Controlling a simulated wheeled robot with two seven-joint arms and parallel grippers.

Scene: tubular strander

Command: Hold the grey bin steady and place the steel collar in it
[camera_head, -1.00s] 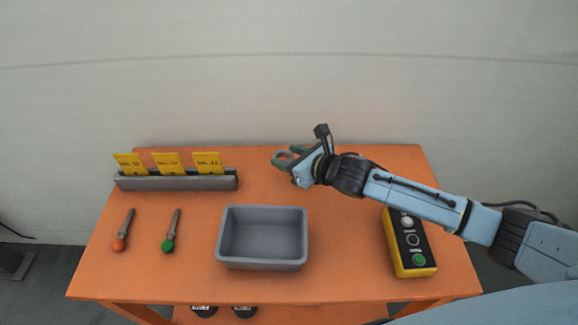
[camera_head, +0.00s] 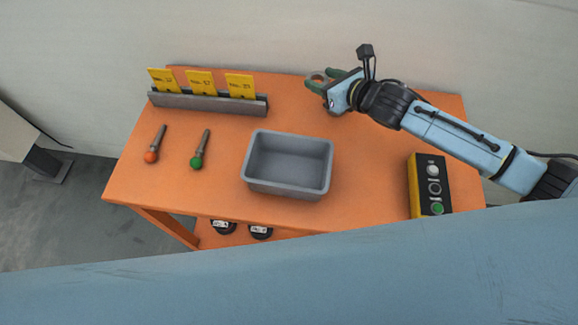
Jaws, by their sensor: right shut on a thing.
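The grey bin (camera_head: 252,165) stands upright and empty on the orange table, near the front edge. My right gripper (camera_head: 322,81) is at the table's back edge, behind and slightly right of the bin. Its green-tipped fingers are shut on the steel collar (camera_head: 318,76), a small grey ring partly hidden by the fingers. I cannot tell how high the collar is above the table. My left gripper is not in view, and nothing is touching the bin.
A grey rack (camera_head: 208,102) with yellow cards stands at the back left. An orange-ended tool (camera_head: 156,145) and a green-ended tool (camera_head: 200,150) lie left of the bin. A yellow-black button box (camera_head: 430,187) is at the right. Black items (camera_head: 260,232) sit below.

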